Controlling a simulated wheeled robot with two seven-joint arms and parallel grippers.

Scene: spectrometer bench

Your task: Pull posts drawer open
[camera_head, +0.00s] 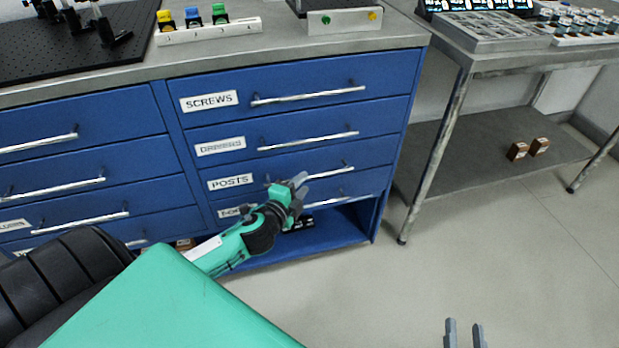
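The posts drawer (235,196) is a blue drawer front with a white POSTS label (230,182) and a silver bar handle (333,172). It looks flush with the cabinet. My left gripper (302,185), on a green and black arm, is at the left half of this handle and hides part of it. Its grey fingertips overlap the bar, and I cannot tell if they are closed on it. My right gripper (465,334) shows only as two separate grey fingertips at the bottom edge, open and empty above the floor.
The screws drawer (320,82) and drivers drawer (290,132) lie above, both shut. A lower drawer and an open shelf (325,232) lie below. The floor at right is clear.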

